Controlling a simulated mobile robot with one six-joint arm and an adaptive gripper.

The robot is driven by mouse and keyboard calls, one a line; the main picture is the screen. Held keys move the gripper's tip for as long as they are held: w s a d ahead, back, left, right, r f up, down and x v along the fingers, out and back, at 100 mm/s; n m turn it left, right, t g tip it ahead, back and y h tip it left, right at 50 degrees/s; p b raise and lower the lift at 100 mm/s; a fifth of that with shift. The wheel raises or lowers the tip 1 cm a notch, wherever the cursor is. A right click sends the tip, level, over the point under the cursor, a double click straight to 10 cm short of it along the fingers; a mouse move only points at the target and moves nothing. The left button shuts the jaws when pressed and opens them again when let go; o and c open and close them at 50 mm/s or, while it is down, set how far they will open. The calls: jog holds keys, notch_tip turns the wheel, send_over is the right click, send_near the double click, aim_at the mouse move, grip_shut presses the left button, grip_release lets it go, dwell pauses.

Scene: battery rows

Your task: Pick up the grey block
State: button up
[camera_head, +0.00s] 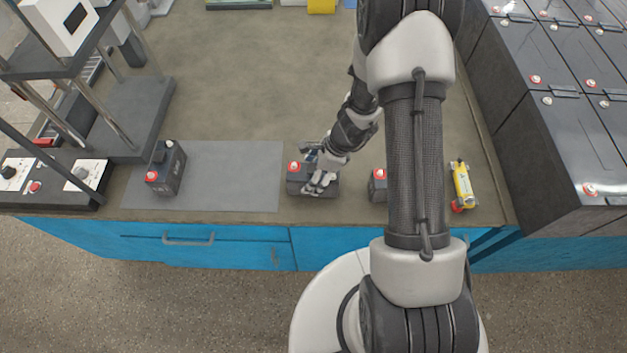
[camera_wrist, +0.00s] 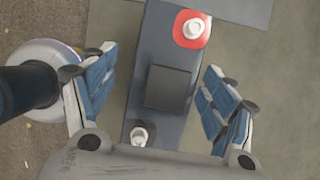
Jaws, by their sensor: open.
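The grey block (camera_wrist: 153,110) is a battery-shaped box with a red-ringed terminal at one end and a plain light terminal at the other. In the head view it (camera_head: 296,187) stands on the bench near the front edge, partly hidden by my gripper (camera_head: 321,180). In the wrist view my gripper (camera_wrist: 162,92) is open, with one blue-padded finger on each side of the block. Gaps show between both fingers and the block's sides. The fingers' height against the block is hard to tell.
A dark battery (camera_head: 166,168) stands on a grey mat (camera_head: 228,180) at the left. Another dark block (camera_head: 378,186) stands right of my gripper, partly behind my arm. A yellow item (camera_head: 461,184) lies farther right. Large battery rows (camera_head: 560,110) fill the right. The bench middle (camera_head: 240,85) is clear.

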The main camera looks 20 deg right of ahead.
jog(key=b+x, duration=0.1)
jog(key=x, duration=0.1)
jog(key=b+x, duration=0.1)
jog(key=x, duration=0.2)
jog(key=shift+w+d, duration=0.15)
jog(key=shift+d, duration=0.1)
jog(key=shift+c, duration=0.4)
grip_shut()
jog(key=shift+r, duration=0.1)
dwell(0.4)
